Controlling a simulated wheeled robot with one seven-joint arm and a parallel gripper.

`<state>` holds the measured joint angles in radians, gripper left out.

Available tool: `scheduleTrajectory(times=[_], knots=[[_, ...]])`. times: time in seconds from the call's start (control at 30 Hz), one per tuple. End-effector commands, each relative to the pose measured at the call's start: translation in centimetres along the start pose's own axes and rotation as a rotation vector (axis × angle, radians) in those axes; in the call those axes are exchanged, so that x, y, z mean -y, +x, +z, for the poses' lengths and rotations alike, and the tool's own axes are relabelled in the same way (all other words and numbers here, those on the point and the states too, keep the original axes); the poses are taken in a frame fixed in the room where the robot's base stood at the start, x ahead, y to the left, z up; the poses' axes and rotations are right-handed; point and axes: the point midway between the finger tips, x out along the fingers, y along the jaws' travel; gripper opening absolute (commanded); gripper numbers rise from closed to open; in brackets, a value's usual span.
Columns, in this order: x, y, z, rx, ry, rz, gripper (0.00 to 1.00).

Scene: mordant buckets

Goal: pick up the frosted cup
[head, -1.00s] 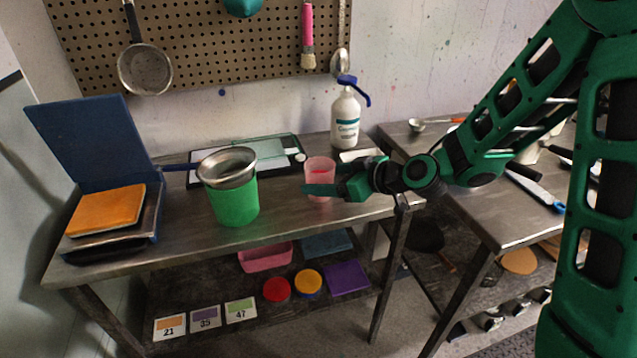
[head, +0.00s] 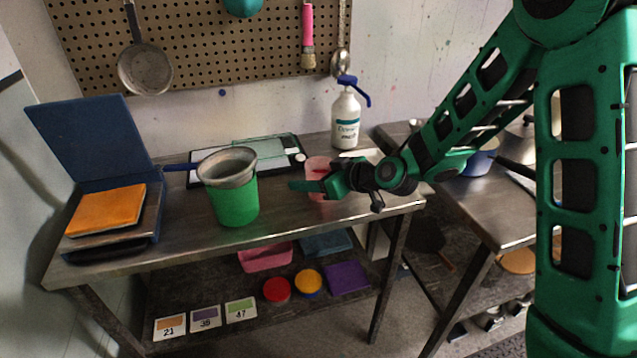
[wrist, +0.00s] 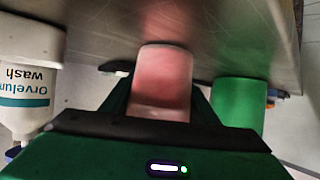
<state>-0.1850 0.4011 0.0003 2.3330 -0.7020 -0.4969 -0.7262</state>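The frosted cup (head: 316,167), pinkish and translucent, stands upright near the right end of the metal table. My gripper (head: 308,181) reaches in from the right at cup height, with one green finger crossing in front of the cup's lower part. The other finger is hidden in the head view. In the wrist view the cup (wrist: 162,80) sits between the two fingers of my gripper (wrist: 163,90), one on each side. The fingers look open around the cup; whether either touches it is hard to tell.
A green bucket (head: 234,203) with a metal sieve (head: 228,167) on top stands left of the cup. A white wash bottle (head: 346,121) stands behind it. A tray (head: 290,143) lies at the back.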

Motion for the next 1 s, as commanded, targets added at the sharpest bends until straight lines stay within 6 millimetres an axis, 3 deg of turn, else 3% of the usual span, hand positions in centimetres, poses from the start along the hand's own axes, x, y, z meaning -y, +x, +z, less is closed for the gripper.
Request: scheduleTrajectory(times=[0.57,1.0], knots=[[0.0,-0.2,-0.5,-0.002,0.0,0.0,0.26],[0.0,-1.7,-3.5,-0.003,-0.002,0.001,0.26]])
